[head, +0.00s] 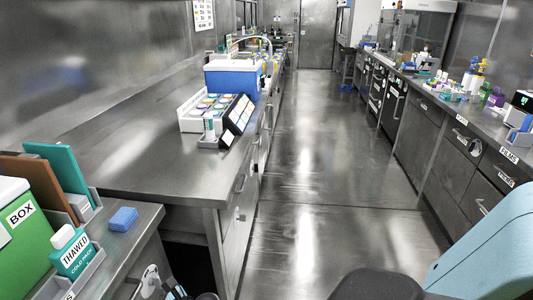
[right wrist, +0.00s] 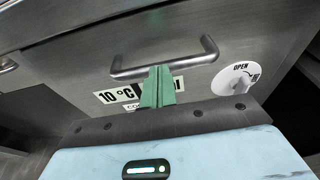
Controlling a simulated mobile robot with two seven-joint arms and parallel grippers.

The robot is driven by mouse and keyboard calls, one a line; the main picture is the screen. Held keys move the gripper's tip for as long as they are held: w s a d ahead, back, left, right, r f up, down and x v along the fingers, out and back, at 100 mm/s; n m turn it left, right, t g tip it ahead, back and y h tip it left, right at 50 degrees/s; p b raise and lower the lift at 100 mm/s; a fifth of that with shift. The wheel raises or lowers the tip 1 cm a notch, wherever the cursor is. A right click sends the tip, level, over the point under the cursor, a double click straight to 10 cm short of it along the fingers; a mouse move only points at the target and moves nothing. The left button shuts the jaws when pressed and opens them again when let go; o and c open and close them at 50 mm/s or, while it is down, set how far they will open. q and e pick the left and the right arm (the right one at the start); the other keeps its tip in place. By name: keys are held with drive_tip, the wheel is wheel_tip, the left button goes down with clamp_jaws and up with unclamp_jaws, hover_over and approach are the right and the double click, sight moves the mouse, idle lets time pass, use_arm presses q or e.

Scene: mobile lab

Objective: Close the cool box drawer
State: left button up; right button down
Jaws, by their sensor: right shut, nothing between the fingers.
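A grey metal drawer front (right wrist: 80,62) fills most of the right wrist view, with a printed label (right wrist: 118,96) reading "10 °C", partly covered by my fingers. Its bar handle (right wrist: 190,55) is in the upper middle. My right gripper (right wrist: 157,70) has green fingers shut together, empty, with their tips at the handle's bar; I cannot tell whether they touch it. A white round dial (right wrist: 234,78) marked "OPEN" is at the right of the front. How far the drawer stands out is unclear. My left gripper is not in view.
Another handle (right wrist: 6,64) is at the left edge of the right wrist view. In the head view, a bench (head: 130,125) holds a blue-and-white box (head: 232,80). A green box (head: 25,240) and a blue sponge (head: 122,219) are at lower left. The aisle floor (head: 310,190) is clear.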

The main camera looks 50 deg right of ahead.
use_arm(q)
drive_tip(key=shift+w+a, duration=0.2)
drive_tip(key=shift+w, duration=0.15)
use_arm(e)
drive_tip(key=shift+w+a+r, duration=0.15)
drive_tip(key=shift+w+a, duration=0.25)
drive_tip(key=shift+w, duration=0.1)
